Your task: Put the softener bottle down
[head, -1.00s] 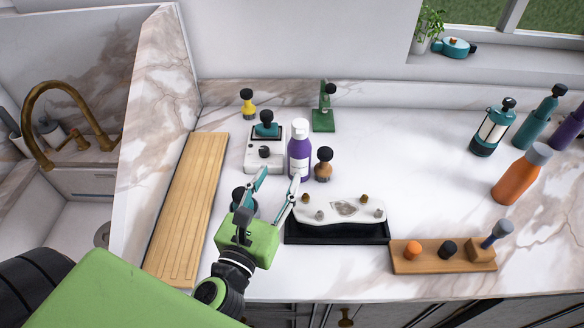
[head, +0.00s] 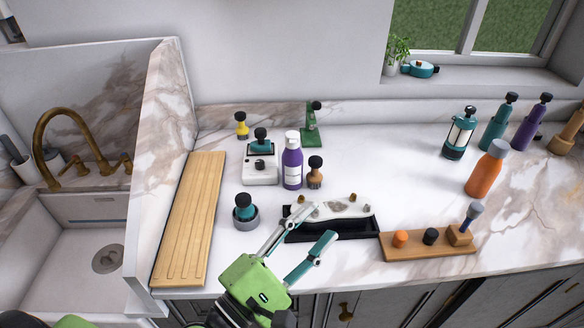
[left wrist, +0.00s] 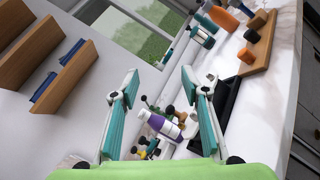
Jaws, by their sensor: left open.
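The softener bottle, taken to be the purple bottle with a white cap and white label (head: 292,165), stands upright on the counter. My right gripper is not in view.
A wooden board (head: 190,215) is at left by the sink (head: 85,255). A wooden rack (head: 400,248), an orange bottle (head: 487,170) and other bottles stand right. Bare counter lies between.

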